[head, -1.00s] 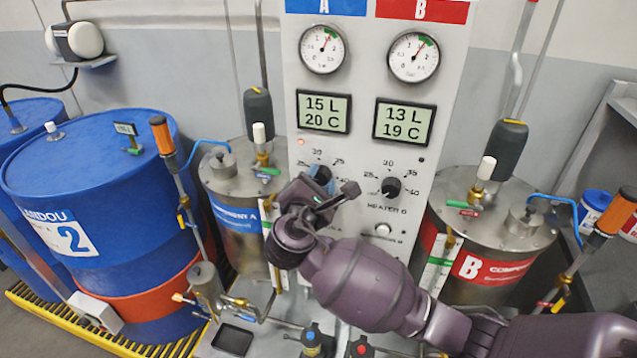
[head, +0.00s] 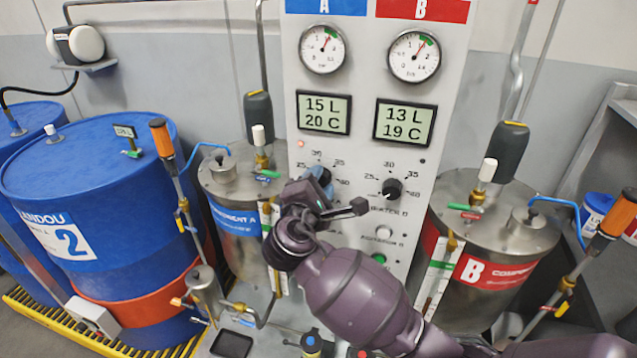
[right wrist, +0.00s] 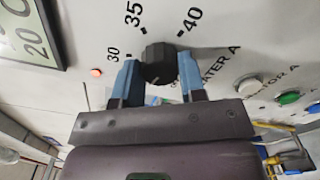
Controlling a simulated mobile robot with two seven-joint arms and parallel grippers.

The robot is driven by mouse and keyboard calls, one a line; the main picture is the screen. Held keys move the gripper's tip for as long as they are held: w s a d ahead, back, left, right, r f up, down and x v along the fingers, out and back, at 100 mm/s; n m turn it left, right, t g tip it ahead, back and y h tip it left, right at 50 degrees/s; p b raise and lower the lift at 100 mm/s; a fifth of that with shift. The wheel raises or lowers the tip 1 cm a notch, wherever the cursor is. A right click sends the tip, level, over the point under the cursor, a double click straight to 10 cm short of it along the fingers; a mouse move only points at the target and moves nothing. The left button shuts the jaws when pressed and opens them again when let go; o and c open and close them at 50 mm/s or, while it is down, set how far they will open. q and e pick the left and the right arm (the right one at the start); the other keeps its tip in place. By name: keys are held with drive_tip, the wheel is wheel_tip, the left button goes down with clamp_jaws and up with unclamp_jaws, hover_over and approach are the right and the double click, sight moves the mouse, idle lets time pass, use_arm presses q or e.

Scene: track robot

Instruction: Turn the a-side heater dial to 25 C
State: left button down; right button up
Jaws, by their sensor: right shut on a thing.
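The a-side heater dial (right wrist: 158,64) is a black ribbed knob on the pale panel, with 30, 35 and 40 printed around it in the right wrist view. My right gripper (right wrist: 160,78) has its two blue fingers on either side of this dial, shut on it. In the head view my right gripper (head: 322,180) covers the dial, and only part of its scale shows. The A display (head: 323,113) reads 15 L and 20 C. My left gripper is not in view.
The heater B dial (head: 392,189) is close to the right of my right gripper, with the B display (head: 404,124) above it. Push buttons (head: 383,233) sit below. The A tank (head: 235,190) and B tank (head: 490,225) flank the panel, with a blue drum (head: 90,190) further left.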

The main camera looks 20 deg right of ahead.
drive_tip(key=shift+f, duration=0.1)
drive_tip(key=o, duration=0.9)
drive_tip(key=shift+s+a, duration=0.1)
drive_tip(key=b+v, duration=0.1)
drive_tip(key=v, duration=0.9)
drive_tip(key=shift+s+a, duration=0.2)
drive_tip(key=shift+s, duration=0.05)
